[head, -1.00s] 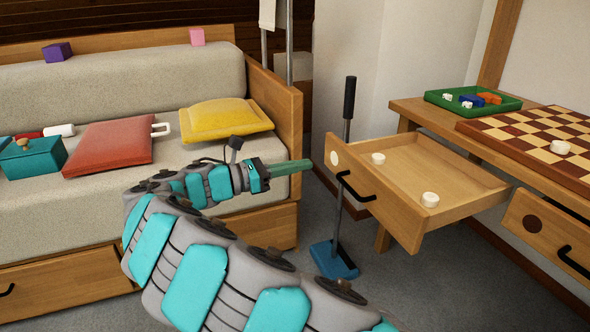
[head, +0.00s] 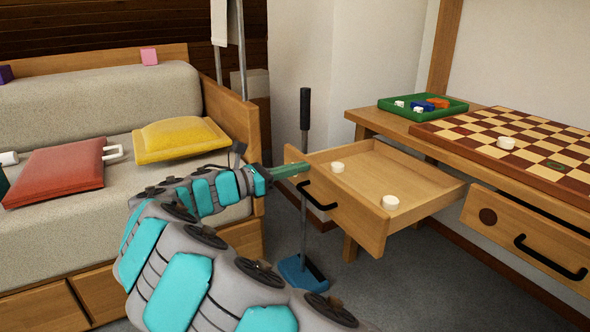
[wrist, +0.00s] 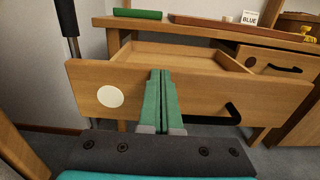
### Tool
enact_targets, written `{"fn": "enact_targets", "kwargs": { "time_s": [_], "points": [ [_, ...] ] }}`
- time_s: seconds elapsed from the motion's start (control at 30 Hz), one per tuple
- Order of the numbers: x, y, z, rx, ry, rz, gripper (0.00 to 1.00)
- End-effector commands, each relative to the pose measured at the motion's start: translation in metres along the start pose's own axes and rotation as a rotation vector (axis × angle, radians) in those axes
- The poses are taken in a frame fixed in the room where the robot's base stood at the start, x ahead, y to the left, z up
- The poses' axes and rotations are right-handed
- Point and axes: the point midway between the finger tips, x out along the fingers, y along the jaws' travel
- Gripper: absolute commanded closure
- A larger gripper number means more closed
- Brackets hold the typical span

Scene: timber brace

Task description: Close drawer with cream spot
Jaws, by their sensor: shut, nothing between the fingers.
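The drawer with the cream spot (head: 345,205) is pulled well out from under the wooden table, at the middle right of the head view. Two cream round pieces (head: 390,202) lie in it. In the wrist view its front shows the cream spot (wrist: 110,96) on the left and a black handle (wrist: 212,117) on the right. My gripper (head: 305,166) is shut and empty. Its green fingers (wrist: 163,72) reach the drawer front between spot and handle; whether they touch it I cannot tell. In the head view they hide the spot.
A second drawer with a dark spot (head: 487,216) is to the right. A checkerboard (head: 480,139) and a green tray (head: 450,108) are on the table. A blue-footed broom-like tool (head: 303,272) stands beside the drawer. A sofa with cushions is at left.

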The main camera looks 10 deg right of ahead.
Motion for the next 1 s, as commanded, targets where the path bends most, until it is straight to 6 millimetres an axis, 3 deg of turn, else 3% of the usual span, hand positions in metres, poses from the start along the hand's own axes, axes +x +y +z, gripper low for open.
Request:
{"fn": "enact_targets", "kwargs": {
  "time_s": [0.17,0.37,0.57,1.0],
  "points": [
    [0.003,0.000,0.001,-0.001,0.000,-0.001,1.00],
    [0.026,-0.001,0.004,-0.004,0.001,-0.003,1.00],
    [0.071,-0.001,0.007,-0.005,0.001,-0.004,1.00],
    [0.190,-0.001,0.003,-0.002,0.003,-0.004,1.00]
  ]
}}
